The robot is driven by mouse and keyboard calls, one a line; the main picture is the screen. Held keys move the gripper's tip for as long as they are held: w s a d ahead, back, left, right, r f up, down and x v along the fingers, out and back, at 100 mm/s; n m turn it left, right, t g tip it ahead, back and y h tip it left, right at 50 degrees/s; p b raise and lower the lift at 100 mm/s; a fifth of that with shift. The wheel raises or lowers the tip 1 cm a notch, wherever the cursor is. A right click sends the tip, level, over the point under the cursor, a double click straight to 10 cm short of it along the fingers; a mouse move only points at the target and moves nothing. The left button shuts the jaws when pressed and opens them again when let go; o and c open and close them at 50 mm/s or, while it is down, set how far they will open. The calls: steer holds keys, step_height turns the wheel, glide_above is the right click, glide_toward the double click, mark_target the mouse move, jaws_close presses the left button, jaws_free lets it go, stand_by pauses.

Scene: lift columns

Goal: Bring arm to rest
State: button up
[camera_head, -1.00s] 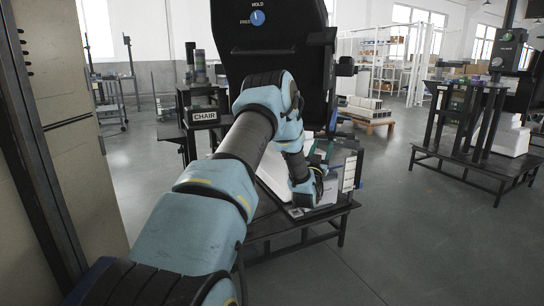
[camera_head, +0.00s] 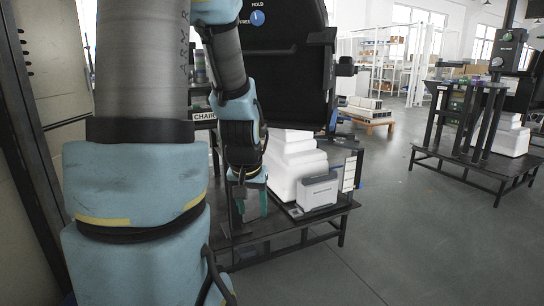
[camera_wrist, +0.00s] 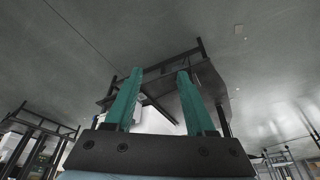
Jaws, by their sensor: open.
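My blue and grey arm fills the left of the head view. My gripper (camera_head: 250,205) hangs at its end with green fingers pointing down, beside the left side of a black stand. In the wrist view my gripper (camera_wrist: 157,85) has its two green fingers apart. I see nothing held between them.
The stand (camera_head: 300,240) carries white stepped blocks (camera_head: 295,165) and a grey-white box (camera_head: 318,191). A big black panel with a blue dial (camera_head: 257,18) rises behind. A "CHAIR" sign (camera_head: 204,116) is partly hidden by my arm. Another stand (camera_head: 475,165) is right; floor between is clear.

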steer(key=s+a+g, duration=0.2)
steer(key=s, duration=0.5)
step_height(320, 180, up, 26)
steer(key=p, duration=2.5)
steer(key=shift+s+f+n, duration=0.15)
steer(key=shift+f+n, duration=0.05)
steer(key=shift+n, duration=0.1)
